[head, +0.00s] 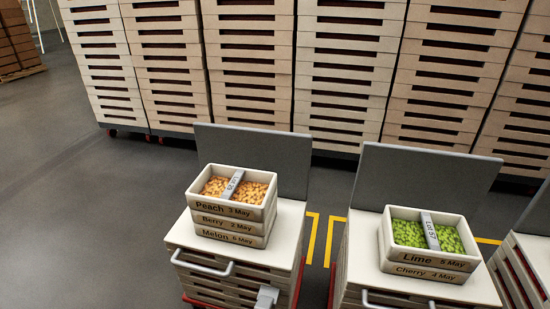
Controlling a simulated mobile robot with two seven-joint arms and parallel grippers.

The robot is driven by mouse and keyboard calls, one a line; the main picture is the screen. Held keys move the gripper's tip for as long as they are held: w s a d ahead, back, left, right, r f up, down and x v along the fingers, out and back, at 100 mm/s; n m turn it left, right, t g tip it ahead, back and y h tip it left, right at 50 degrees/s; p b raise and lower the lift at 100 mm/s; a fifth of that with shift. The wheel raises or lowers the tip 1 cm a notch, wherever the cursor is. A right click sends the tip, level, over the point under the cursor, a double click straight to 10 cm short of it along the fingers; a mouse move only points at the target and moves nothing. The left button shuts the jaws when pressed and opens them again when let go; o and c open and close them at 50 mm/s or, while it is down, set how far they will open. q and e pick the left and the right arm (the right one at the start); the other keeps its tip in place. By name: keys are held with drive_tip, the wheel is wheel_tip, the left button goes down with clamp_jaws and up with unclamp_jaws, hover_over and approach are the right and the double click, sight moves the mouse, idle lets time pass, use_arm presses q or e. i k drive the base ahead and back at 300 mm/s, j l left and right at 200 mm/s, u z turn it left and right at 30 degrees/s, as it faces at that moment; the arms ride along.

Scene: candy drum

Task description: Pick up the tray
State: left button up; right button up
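A stack of pale trays stands on the left cart. The top Peach tray (243,210), marked 3 May, holds orange candies and a grey strip marked Lot. Below it are the Berry tray (227,225) and the Melon tray (229,238). On the right cart, the Lime tray (425,260), marked 5 May, holds green candies and a grey Lot strip. It rests on the Cherry tray (424,273), marked 4 May. Neither of my grippers can be made out in the head view.
The left cart (283,250) and right cart (346,265) have front handles and grey upright back panels. A small grey piece (267,297) shows at the left cart's front. Tall tray stacks (340,75) line the back. Open floor (80,230) lies left.

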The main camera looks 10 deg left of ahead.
sight(234, 190)
drive_tip(key=i+j, duration=0.2)
drive_tip(key=i, duration=0.3)
drive_tip(key=i+j, duration=0.2)
drive_tip(key=i, duration=0.3)
drive_tip(key=i+j, duration=0.2)
drive_tip(key=i, duration=0.3)
drive_tip(key=i+j, duration=0.1)
drive_tip(key=j, duration=0.85)
drive_tip(key=i+j, duration=0.15)
drive_tip(key=j, duration=0.3)
drive_tip(key=z, duration=0.05)
